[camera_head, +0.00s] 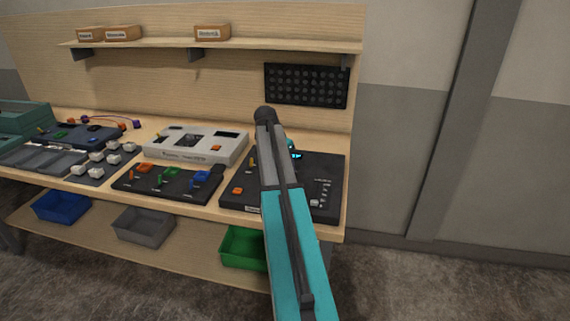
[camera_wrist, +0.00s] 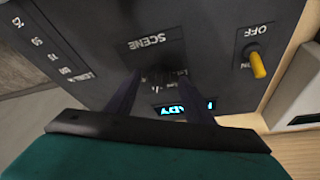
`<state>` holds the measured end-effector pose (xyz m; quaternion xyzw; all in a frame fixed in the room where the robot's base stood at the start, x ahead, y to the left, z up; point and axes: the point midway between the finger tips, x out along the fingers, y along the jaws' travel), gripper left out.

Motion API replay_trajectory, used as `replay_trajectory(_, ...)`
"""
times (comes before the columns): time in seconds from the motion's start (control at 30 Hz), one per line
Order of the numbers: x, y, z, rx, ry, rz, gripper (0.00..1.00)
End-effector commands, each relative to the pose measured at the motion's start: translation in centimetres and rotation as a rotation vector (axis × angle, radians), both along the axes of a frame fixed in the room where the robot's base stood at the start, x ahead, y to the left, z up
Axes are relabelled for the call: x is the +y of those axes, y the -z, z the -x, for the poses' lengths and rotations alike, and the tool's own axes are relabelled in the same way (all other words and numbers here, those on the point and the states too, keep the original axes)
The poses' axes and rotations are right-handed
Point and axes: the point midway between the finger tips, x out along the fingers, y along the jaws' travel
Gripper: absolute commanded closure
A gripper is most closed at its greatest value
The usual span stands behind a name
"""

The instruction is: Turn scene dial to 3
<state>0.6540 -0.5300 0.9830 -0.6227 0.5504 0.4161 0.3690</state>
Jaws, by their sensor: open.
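The black LED console (camera_head: 325,168) lies at the right end of the bench, partly covered by my arm. In the wrist view its panel (camera_wrist: 105,62) fills most of the picture, with the upside-down word SCENE on it. The dark scene dial (camera_wrist: 158,78) sits below that word; its pointer is too dark to read. My gripper (camera_wrist: 160,84) is open, its two fingers reaching to either side of the dial; I cannot tell whether they touch it. The dial and fingertips are hidden behind my arm in the head view. A small lit cyan display (camera_wrist: 183,108) is partly covered by a finger.
A yellow toggle switch (camera_wrist: 257,64) marked OFF stands beside the dial area. Sliders (camera_head: 324,193) and an orange button (camera_head: 238,190) are also on the console. A black slider panel (camera_head: 168,183) and a white device (camera_head: 196,145) lie left of it. A shelf (camera_head: 240,44) runs above.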

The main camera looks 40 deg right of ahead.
Motion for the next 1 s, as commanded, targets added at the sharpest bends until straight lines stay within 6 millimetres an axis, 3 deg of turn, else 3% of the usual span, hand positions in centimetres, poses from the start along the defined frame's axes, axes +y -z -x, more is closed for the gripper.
replay_trajectory(0.37, 0.7, -1.7, 0.1, 0.0, 0.0, 0.002, 0.52)
replay_trajectory(1.0, 3.7, -9.2, 0.3, -0.002, -0.001, 0.001, 0.52)
